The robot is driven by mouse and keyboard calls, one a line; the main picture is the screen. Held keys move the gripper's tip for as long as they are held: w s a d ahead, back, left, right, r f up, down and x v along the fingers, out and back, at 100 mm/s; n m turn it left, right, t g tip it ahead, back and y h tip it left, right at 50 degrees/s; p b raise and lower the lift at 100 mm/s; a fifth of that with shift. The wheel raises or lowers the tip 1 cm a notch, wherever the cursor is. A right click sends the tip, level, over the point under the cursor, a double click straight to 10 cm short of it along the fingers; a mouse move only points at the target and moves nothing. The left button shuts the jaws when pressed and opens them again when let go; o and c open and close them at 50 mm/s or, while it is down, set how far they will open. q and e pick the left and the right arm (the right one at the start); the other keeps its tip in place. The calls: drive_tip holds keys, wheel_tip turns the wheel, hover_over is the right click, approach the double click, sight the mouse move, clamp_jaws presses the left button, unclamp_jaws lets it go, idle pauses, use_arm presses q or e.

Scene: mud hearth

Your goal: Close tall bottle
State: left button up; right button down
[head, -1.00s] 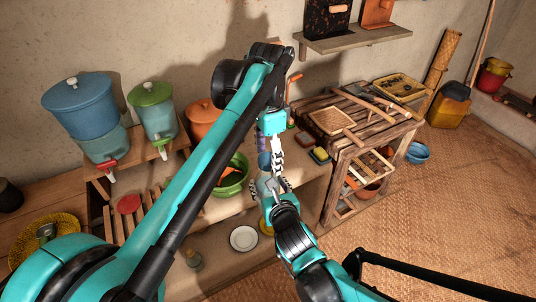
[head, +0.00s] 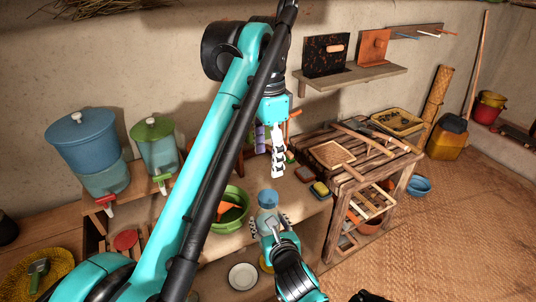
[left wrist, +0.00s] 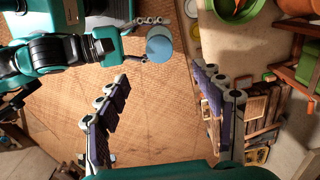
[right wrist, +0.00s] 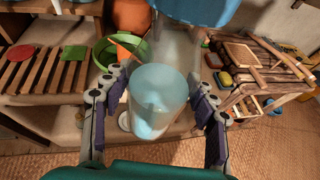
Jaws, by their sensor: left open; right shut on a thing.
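The tall bottle (head: 267,211) has a pale translucent body and a blue cap (head: 268,197) at its upper end. My right gripper (head: 268,224) is shut on its body, as the right wrist view shows with a finger on each side of the translucent body (right wrist: 158,105). The blue cap (right wrist: 200,8) is cut off by that view's top edge. I cannot tell how firmly it sits. My left gripper (head: 277,174) is open and empty, above the cap with a gap between. The left wrist view shows the cap (left wrist: 159,46) from above, beyond the parted fingers.
A low shelf with a green basin (head: 235,222) stands behind the bottle. Blue (head: 80,140) and green (head: 152,130) water dispensers stand at the left. A slatted wooden rack (head: 350,160) stands to the right. A white plate (head: 242,276) lies below. Woven floor is open at the right.

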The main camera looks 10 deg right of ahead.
use_arm(q)
drive_tip(key=shift+a, duration=0.1)
idle(0.4)
drive_tip(key=s+a+f+n+t, duration=0.2)
drive_tip(key=a+f+n, duration=0.15)
drive_tip(key=a, duration=0.35)
drive_tip(key=s+a+f+n+t, duration=0.1)
drive_tip(key=a+f+n, duration=0.25)
drive_tip(key=a, duration=0.35)
drive_tip(key=s+a+f+n+t, duration=0.2)
drive_tip(key=s+a+f+n, duration=0.2)
drive_tip(key=f, duration=0.5)
drive_tip(key=s+a+f+n+t, duration=0.2)
drive_tip(key=s+a+f+n, duration=0.1)
drive_tip(key=s+a+f, duration=0.4)
wheel_tip(320, 180, down, 2)
drive_tip(key=shift+a+f+n, duration=0.25)
drive_tip(key=shift+n, duration=0.15)
drive_tip(key=shift+s, duration=0.1)
